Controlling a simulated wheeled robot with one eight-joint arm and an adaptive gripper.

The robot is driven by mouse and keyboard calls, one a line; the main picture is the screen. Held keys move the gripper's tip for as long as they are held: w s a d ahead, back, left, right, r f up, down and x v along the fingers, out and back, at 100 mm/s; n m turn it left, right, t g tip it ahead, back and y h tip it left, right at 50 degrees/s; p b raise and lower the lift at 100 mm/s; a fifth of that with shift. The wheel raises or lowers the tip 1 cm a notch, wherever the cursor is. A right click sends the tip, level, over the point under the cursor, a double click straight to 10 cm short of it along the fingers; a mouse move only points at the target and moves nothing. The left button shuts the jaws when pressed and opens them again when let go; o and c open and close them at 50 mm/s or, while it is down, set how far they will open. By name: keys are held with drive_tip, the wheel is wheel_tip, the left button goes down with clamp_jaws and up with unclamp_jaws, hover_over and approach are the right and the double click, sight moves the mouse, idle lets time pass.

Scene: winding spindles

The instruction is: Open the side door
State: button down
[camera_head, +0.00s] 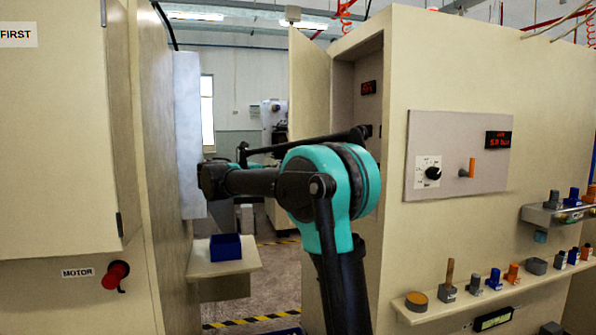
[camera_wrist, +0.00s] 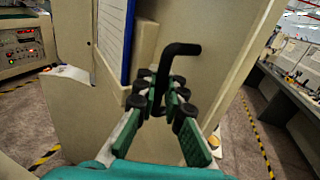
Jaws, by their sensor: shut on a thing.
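The beige side door (camera_head: 308,85) stands open at the left edge of the right-hand cabinet, with part of the recess behind it showing. In the wrist view, a black bent handle (camera_wrist: 181,49) stands out from a beige panel (camera_wrist: 212,60), which looks like this door. In the head view, my arm covers the lower part of the door, and the handle and grip cannot be made out.
The right-hand cabinet (camera_head: 470,70) has a knob panel (camera_head: 457,180) and a shelf with several small parts (camera_head: 480,290). A left cabinet (camera_head: 60,170) stands close to my arm. A blue bin (camera_head: 225,247) sits on a ledge (camera_head: 200,270) between them. Open floor shows behind.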

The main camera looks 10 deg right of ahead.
drive_tip(key=shift+w+a, duration=1.7)
drive_tip(key=shift+a, duration=0.1)
drive_tip(key=c, duration=1.9)
unclamp_jaws()
drive_tip(key=v, duration=0.7)
drive_tip(key=shift+a, duration=0.25)
drive_tip(key=shift+s, duration=0.1)
